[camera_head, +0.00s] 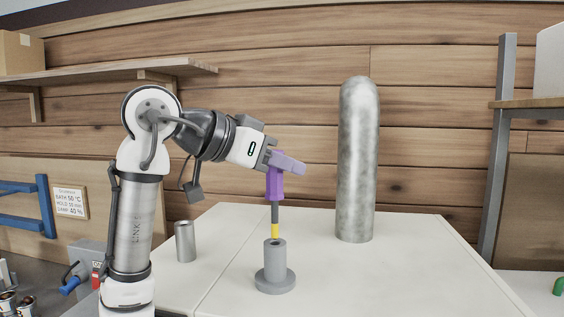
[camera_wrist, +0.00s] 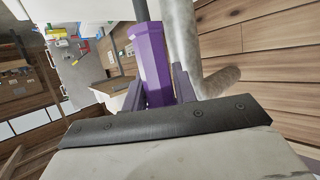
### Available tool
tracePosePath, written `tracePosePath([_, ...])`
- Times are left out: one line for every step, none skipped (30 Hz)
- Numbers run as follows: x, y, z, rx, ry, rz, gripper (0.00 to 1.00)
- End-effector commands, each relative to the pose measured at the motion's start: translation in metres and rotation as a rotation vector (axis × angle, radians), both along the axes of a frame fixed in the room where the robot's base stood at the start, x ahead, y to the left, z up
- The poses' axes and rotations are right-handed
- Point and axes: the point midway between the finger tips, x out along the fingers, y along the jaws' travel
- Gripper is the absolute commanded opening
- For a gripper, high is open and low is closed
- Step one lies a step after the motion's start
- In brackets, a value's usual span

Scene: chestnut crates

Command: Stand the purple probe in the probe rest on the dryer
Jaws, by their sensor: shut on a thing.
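The purple probe (camera_head: 275,186) hangs upright below my gripper (camera_head: 272,158), with a dark shaft and a yellow lower end. My gripper is shut on its purple handle; the wrist view shows the handle (camera_wrist: 153,60) between the two fingers (camera_wrist: 158,88). The probe rest (camera_head: 274,268) is a grey upright tube with a round flanged base, standing on the white dryer top (camera_head: 230,285). The yellow end is right at the rest's mouth; I cannot tell whether it is just above or slightly inside.
A tall mottled grey cylinder with a domed top (camera_head: 358,160) stands behind and to the right on the dryer. A short metal cylinder (camera_head: 185,241) stands at the left. A wooden shelf (camera_head: 130,76) and a plank wall are behind. The dryer's right front is clear.

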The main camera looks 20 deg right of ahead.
Motion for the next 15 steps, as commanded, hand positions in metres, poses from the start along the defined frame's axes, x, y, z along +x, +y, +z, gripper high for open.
tracePosePath([0.0, 0.0, -0.002, -0.001, 0.0, 0.0, 0.0])
tracePosePath([0.0, 0.0, -0.003, 0.0, 0.0, 0.0, 0.0])
tracePosePath([0.0, 0.0, -0.004, -0.001, 0.0, 0.0, 0.0])
tracePosePath([0.0, 0.0, -0.005, -0.001, 0.0, 0.0, 0.0])
tracePosePath([0.0, 0.0, -0.006, -0.001, 0.0, 0.0, 0.0])
tracePosePath([0.0, 0.0, -0.007, -0.001, 0.0, 0.0, 0.0])
tracePosePath([0.0, 0.0, -0.007, -0.001, 0.0, 0.0, 0.0])
tracePosePath([0.0, 0.0, -0.008, -0.001, 0.0, 0.0, 0.0])
tracePosePath([0.0, 0.0, -0.009, -0.001, 0.0, 0.0, 0.0])
tracePosePath([0.0, 0.0, -0.01, -0.001, 0.0, 0.0, 0.0])
tracePosePath([0.0, 0.0, -0.01, -0.001, 0.0, 0.0, 0.0])
tracePosePath([0.0, 0.0, -0.011, -0.001, 0.0, 0.0, 0.0])
tracePosePath([0.0, 0.0, -0.012, -0.001, 0.0, 0.0, 0.0])
tracePosePath([0.0, 0.0, -0.013, -0.001, 0.0, 0.0, 0.0])
tracePosePath([0.0, 0.0, -0.014, -0.001, 0.0, 0.0, 0.0])
